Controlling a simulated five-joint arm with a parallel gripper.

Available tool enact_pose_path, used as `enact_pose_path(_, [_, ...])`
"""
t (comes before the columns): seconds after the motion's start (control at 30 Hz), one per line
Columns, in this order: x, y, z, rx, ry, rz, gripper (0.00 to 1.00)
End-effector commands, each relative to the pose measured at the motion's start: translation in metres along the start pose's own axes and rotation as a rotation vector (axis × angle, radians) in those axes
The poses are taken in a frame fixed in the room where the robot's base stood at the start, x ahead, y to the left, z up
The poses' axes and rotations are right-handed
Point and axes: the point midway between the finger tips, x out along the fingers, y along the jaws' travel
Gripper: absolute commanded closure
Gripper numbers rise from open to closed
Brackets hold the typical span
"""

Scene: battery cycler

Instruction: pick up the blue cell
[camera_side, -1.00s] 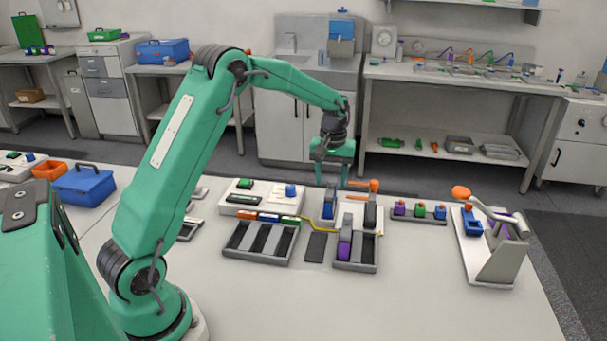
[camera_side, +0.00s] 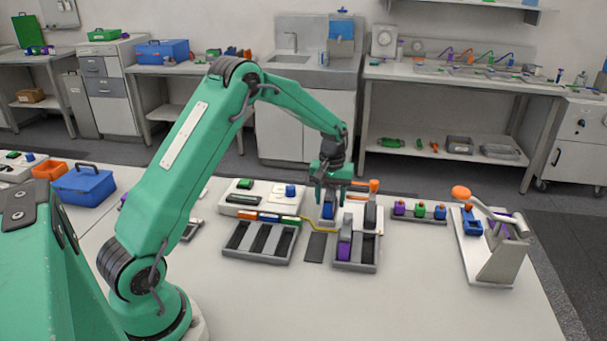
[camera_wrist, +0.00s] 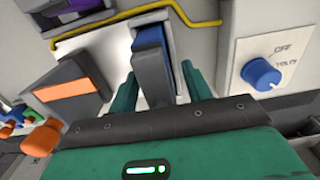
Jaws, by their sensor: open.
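The blue cell (camera_side: 328,210) stands in a grey holder on a white plate in the middle of the bench. In the wrist view the blue cell (camera_wrist: 150,38) shows as a blue face beside a dark grey block. My gripper (camera_side: 331,196) is low over it, fingers pointing down. In the wrist view my gripper (camera_wrist: 158,78) is open, with one green finger on each side of the cell and its grey block. I cannot tell whether either finger touches them. The cell's lower part is hidden.
An orange-handled lever (camera_side: 372,187) stands close to the right. A purple cell (camera_side: 344,247) sits in a grey tray in front. A white meter box with a blue knob (camera_side: 290,191) is at the left. A yellow cable (camera_wrist: 130,24) runs near the cell. The front bench is clear.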

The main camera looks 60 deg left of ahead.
Motion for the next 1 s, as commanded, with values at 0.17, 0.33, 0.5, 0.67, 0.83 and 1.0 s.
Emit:
enact_pose_path(0.17, [0.0014, 0.0, 0.0001, 0.0, 0.0, 0.0, 0.51])
enact_pose_path(0.33, [0.0012, 0.0, 0.0001, 0.0, 0.0, 0.0, 0.51])
enact_pose_path(0.5, [0.001, 0.0, 0.0001, 0.0, 0.0, 0.0, 0.51])
enact_pose_path(0.67, [0.001, 0.0, 0.0001, 0.0, 0.0, 0.0, 0.82])
enact_pose_path(0.83, [-0.0001, 0.0003, -0.0005, 0.0, 0.002, 0.001, 1.0])
enact_pose_path(1.0, [-0.0001, 0.0003, -0.0005, 0.0, 0.002, 0.001, 1.0])
